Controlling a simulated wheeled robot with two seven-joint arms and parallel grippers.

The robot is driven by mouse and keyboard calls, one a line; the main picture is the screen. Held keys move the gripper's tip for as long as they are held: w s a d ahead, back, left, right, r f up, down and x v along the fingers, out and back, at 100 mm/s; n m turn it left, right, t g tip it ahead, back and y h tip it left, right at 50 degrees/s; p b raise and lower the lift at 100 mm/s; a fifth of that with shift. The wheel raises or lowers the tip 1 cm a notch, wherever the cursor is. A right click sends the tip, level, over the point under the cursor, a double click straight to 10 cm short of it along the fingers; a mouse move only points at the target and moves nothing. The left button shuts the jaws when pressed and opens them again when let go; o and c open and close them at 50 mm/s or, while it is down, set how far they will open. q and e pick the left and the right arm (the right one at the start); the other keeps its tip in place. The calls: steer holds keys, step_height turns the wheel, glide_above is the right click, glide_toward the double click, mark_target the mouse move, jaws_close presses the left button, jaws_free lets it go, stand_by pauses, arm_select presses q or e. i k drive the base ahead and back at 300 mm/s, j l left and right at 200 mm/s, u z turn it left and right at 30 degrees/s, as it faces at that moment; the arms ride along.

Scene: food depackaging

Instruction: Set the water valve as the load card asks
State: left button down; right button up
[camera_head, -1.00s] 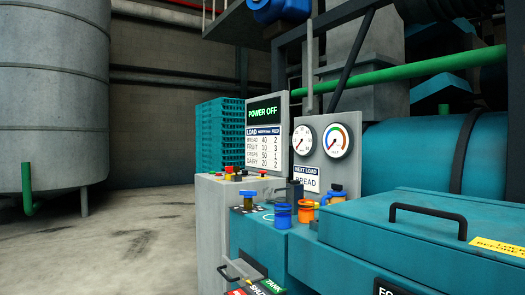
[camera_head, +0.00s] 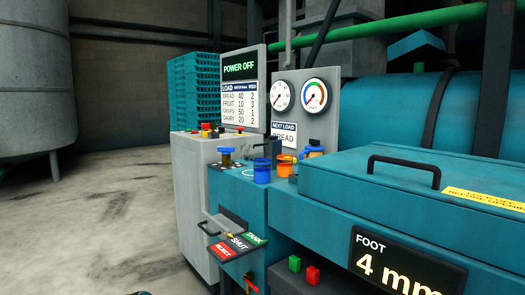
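The load card (camera_head: 284,130) on the gauge panel reads NEXT LOAD, with BREAD below, partly covered at its lower left. A screen (camera_head: 240,85) reads POWER OFF above a load table; its bread row shows 40 and 2. Two blue-topped valve-like fittings stand on the teal machine: one at the left corner (camera_head: 226,157), one behind the cups (camera_head: 313,149). I cannot tell which is the water valve. The left gauge (camera_head: 281,95) is white; the right gauge (camera_head: 314,96) has a coloured ring. Neither of my grippers can be made out.
A handled teal lid (camera_head: 400,175) and a FOOT 4 mm display (camera_head: 405,265) are at the right. A SHUT/TANK/REJECT lever plate (camera_head: 237,245) juts out in front. The floor at left is open.

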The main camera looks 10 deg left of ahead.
mark_target(224, 150)
steer(key=j+z, duration=0.7)
steer(key=j, duration=0.15)
steer(key=j+z, duration=0.3)
steer(key=i+j, duration=0.05)
steer(key=j, duration=0.05)
